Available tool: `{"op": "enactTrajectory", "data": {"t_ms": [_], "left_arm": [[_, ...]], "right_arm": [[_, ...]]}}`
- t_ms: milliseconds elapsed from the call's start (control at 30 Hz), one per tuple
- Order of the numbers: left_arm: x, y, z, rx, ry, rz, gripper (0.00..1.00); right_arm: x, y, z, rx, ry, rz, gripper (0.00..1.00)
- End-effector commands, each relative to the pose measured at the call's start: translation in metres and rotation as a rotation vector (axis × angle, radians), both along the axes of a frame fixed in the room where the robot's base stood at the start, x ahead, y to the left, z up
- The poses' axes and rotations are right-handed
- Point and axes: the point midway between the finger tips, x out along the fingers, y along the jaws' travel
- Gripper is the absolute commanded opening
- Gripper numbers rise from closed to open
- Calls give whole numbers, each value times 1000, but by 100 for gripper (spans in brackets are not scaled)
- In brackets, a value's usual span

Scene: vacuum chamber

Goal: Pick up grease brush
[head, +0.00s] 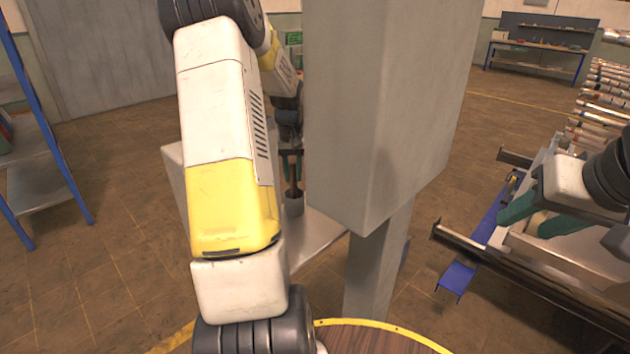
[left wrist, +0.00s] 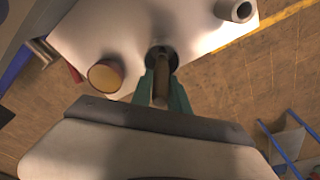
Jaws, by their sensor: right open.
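The grease brush (head: 293,175) stands upright in a grey cup (head: 294,204) on a metal table, partly hidden by my left arm in the head view. My left gripper (head: 291,154) is at the top of the brush. In the left wrist view, its green fingers (left wrist: 163,92) lie on either side of the brown brush handle (left wrist: 160,80). Whether they press on it cannot be told. The cup's dark opening (left wrist: 163,57) shows beyond the fingers. My right gripper (head: 530,212), with green fingers apart, is open at the right, far from the brush.
A grey pillar (head: 385,110) stands just right of the brush. The pale table (left wrist: 205,40) also bears a round brown-topped container (left wrist: 105,75) and a small grey cylinder (left wrist: 237,10). A blue-framed shelf (head: 45,150) stands left. A rack with rods (head: 600,100) is at the right.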

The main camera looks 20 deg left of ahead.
Motion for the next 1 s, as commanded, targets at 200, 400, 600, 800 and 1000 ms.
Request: {"op": "enactTrajectory", "data": {"t_ms": [200, 400, 600, 800, 1000], "left_arm": [[0, 0, 0, 0, 0, 0, 0], [0, 0, 1, 0, -1, 0, 0], [1, 0, 26, 3, -4, 1, 0], [1, 0, 67, 2, -4, 0, 0], [0, 1, 94, 2, -1, 0, 0]], "right_arm": [[0, 0, 0, 0, 0, 0, 47], [0, 0, 0, 0, 0, 0, 47], [0, 0, 0, 0, 0, 0, 47], [0, 0, 0, 0, 0, 0, 47], [0, 0, 0, 0, 0, 0, 47]]}}
